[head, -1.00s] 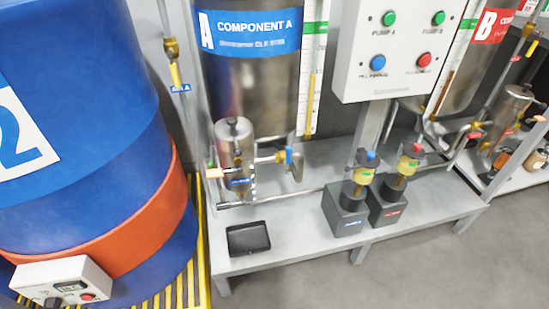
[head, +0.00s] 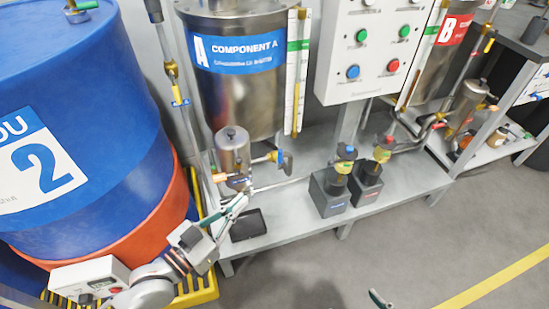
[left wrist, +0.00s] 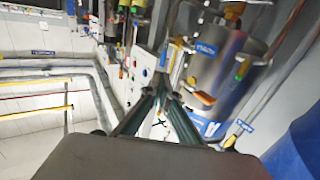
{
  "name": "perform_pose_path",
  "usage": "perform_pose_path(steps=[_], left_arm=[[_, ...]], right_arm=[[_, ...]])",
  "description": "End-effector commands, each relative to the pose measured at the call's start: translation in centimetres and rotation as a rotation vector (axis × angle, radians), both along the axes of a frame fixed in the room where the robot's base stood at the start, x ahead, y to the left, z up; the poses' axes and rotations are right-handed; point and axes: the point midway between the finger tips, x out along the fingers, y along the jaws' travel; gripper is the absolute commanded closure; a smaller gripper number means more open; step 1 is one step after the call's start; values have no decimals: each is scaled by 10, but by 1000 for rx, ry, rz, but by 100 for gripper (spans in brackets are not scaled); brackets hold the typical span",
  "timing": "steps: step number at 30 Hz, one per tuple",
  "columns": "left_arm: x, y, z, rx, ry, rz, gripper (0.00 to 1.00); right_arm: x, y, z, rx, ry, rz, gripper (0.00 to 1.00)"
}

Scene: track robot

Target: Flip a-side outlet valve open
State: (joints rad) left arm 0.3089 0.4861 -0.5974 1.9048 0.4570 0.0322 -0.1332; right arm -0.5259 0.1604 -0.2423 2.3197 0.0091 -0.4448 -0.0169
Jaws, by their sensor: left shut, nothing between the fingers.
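The A-side outlet valve with a blue handle (head: 275,157) sits on the pipework beside the small metal canister (head: 233,150), below the tank marked Component A (head: 240,85). My left gripper (head: 241,200) is in front of and below the canister, left of and below the valve, and apart from the valve. Its fingers meet at the tips with nothing between them, as the left wrist view (left wrist: 166,90) also shows. I cannot pick out the valve for certain in the left wrist view. Only a green-edged tip of my right gripper (head: 378,298) shows at the bottom edge.
A blue drum (head: 90,130) with a control box (head: 92,276) stands at left. A black tray (head: 248,225) lies on the shelf by my left gripper. Two pumps (head: 330,190) and a button panel (head: 375,60) stand to the right. The floor in front is clear.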

Motion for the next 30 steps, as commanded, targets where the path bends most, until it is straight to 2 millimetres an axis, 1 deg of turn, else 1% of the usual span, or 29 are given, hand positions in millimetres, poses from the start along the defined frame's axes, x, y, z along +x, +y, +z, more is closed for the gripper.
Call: perform_pose_path(steps=[1, 3, 13, 17, 20, 23, 30], left_arm=[[5, 3, 3, 0, -9, 1, 100], [9, 5, 4, 0, -15, 1, 100], [9, 5, 4, -1, -16, 2, 100], [13, 2, 4, -4, -16, 2, 100], [22, -5, 2, -4, -15, 2, 100], [35, -15, 1, -6, -13, 2, 100], [72, -45, 0, -5, -11, 2, 100]], right_arm=[[0, -1, 0, -3, -3, 1, 35], [0, -2, 0, -6, -6, 1, 35], [0, -2, 0, -6, -6, 1, 35], [0, -2, -1, -3, -4, 1, 35], [0, 0, -1, 3, -5, 1, 35], [0, 3, -2, 13, -5, 0, 35], [0, 9, -2, 39, -6, -2, 35]])
